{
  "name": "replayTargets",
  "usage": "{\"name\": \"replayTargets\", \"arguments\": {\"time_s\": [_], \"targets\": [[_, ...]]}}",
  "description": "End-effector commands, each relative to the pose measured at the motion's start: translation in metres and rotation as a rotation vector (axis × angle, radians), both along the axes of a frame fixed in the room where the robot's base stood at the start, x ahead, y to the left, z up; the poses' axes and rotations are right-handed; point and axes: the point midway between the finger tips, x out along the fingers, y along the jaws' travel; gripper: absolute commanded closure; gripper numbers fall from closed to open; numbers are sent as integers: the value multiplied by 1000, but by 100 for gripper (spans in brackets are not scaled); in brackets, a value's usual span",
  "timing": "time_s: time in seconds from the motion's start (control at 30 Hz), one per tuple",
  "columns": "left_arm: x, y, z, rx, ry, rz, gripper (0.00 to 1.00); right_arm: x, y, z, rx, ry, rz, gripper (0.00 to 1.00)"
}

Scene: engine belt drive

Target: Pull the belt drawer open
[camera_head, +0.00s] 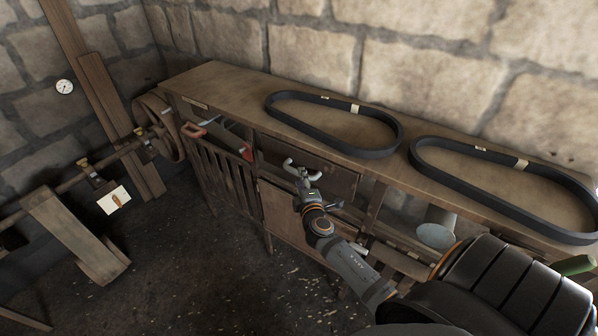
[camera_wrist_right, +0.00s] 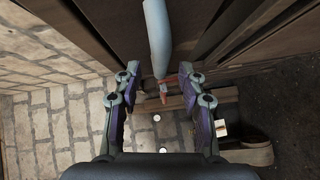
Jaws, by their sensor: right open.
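The wooden belt drawer (camera_head: 335,180) sits under the bench top in the middle of the head view, and I cannot make out any gap at its front. Its pale grey bar handle (camera_head: 289,163) stands out from the front. My right gripper (camera_head: 304,177) is at the handle and hides part of it. In the right wrist view the handle (camera_wrist_right: 157,35) comes down from the top edge. Its lower end lies between the two spread fingertips of my right gripper (camera_wrist_right: 159,76), with space on both sides. My left gripper is not in view.
Two black belts (camera_head: 385,153) (camera_head: 555,231) lie on the bench top (camera_head: 220,84).

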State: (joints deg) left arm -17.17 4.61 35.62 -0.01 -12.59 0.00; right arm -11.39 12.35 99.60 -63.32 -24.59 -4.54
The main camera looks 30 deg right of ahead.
Motion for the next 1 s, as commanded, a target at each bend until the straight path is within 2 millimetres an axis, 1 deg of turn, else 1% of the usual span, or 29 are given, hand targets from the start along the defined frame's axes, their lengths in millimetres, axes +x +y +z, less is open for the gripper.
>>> {"name": "replayTargets", "arguments": {"time_s": [0.03,0.1,0.23,0.37,0.57,0.87,1.0], "targets": [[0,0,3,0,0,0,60,10,-4,1,-1,0,-1,59],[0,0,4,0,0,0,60,20,-8,-2,1,0,-2,59],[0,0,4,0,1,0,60,33,-13,-5,0,0,0,59],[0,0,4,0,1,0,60,36,-15,-6,2,2,-1,59],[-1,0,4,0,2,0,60,36,-15,-6,2,2,-1,59],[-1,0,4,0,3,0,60,36,-15,-6,2,1,0,100],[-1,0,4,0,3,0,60,36,-15,-6,2,1,0,100]]}}
